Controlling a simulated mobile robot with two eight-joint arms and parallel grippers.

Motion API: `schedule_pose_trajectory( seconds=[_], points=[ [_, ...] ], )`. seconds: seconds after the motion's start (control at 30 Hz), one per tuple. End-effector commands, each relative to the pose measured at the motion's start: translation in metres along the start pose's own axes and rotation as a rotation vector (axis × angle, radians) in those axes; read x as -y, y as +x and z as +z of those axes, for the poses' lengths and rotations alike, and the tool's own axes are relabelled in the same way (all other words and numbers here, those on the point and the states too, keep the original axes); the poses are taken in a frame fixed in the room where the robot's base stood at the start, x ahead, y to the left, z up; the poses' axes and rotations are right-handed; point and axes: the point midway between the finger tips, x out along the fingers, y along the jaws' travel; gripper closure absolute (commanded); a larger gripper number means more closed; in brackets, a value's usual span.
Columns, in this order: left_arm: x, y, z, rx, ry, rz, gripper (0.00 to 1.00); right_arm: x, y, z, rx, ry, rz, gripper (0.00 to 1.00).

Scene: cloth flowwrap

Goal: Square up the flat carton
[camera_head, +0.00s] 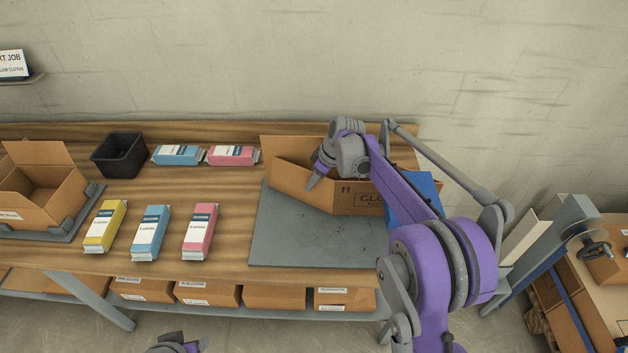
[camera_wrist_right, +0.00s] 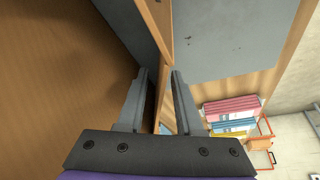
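My right gripper (camera_head: 313,181) is at the carton's left front wall. In the right wrist view its two fingers (camera_wrist_right: 158,100) are apart, with a cardboard wall (camera_wrist_right: 162,25) running between them. My right arm hides the carton's right part. My left gripper (camera_head: 177,346) shows only in part at the bottom edge of the head view, away from the table.
An open carton (camera_head: 35,215) sits in a grey holder at the left. A black bin (camera_head: 119,155) and several cloth packs, such as a yellow one (camera_head: 105,227), stand on the table. A blue item (camera_head: 427,184) is partly hidden behind my right arm. The mat's front is clear.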

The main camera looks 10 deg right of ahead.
Motion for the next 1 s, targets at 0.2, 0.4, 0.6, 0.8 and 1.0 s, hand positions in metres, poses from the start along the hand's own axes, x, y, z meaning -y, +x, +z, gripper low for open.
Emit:
schedule_pose_trajectory(
  seconds=[0.2,0.4,0.6,0.8,1.0],
  points=[
    [0.0,0.0,0.0,0.0,0.0,0.0,0.5,-0.0001,-0.0003,0.0,0.0,0.0,0.0,0.96],
    [0.0,0.0,0.0,0.0,0.0,0.0,0.5,-0.0001,-0.0004,0.0,0.0,0.0,0.0,1.0],
    [0.0,0.0,0.0,0.0,0.0,0.0,0.5,-0.0002,-0.0005,0.0,0.0,0.0,0.0,1.0],
    [0.0,0.0,0.0,0.0,0.0,0.0,0.5,-0.0002,-0.0006,0.0,0.0,0.001,0.0,1.0],
    [0.0,0.0,0.0,0.0,0.0,0.0,0.5,-0.0002,-0.0006,0.0,0.0,0.001,0.0,1.0]
  ],
)
